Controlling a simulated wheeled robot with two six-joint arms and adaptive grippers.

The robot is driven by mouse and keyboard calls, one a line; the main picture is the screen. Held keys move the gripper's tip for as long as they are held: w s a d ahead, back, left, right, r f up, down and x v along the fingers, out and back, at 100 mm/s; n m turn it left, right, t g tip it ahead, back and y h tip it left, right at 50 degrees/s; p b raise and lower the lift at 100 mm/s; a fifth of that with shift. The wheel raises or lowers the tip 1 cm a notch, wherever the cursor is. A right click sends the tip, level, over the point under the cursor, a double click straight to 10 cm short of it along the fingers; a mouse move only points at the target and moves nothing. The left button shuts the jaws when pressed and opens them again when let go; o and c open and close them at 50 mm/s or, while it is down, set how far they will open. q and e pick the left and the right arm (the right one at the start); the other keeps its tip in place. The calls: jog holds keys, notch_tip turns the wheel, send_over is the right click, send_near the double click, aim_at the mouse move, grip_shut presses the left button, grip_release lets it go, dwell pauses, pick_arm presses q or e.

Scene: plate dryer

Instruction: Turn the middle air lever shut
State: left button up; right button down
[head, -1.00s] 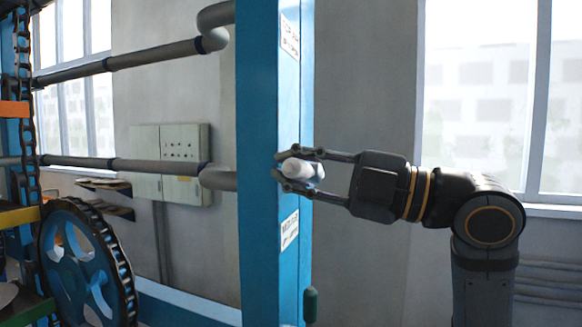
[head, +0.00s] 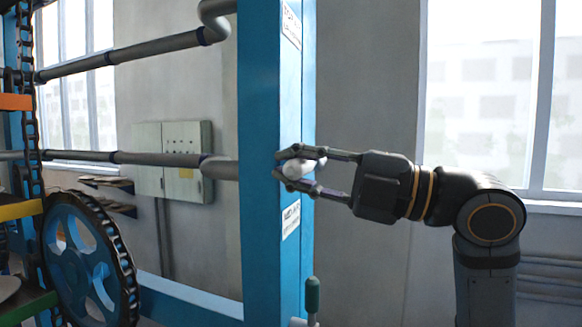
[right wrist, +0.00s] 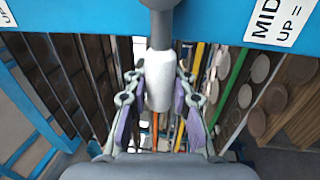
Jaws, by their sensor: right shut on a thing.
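The middle air lever (head: 303,168) has a pale white-grey grip and sticks out from the blue post (head: 262,110). In the right wrist view the lever grip (right wrist: 158,82) hangs on a grey stem below a dark knob on the blue beam. My right gripper (head: 288,166) comes in from the right, with one finger above the grip and one below. In the right wrist view its fingers (right wrist: 158,95) close on both sides of the grip. A label (right wrist: 278,22) beside the lever reads "MID" and "UP =". My left gripper is out of view.
A green-handled lever (head: 312,295) stands upright lower on the post. A blue chain wheel (head: 85,262) and chain are at the left. Grey pipes (head: 140,50) run behind the post. A grey wall box (head: 185,165) is at the back.

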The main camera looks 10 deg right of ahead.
jog(key=c, duration=1.5)
grip_release()
jog(key=shift+f, duration=0.2)
jog(key=o, duration=0.4)
jog(key=shift+s+d+r, duration=0.1)
jog(key=shift+s+d, duration=0.15)
jog(key=shift+d, duration=0.05)
jog(key=shift+w+a+r, duration=0.1)
jog(key=shift+r, duration=0.35)
notch_tip(320, 180, up, 9)
jog(key=shift+r, duration=0.1)
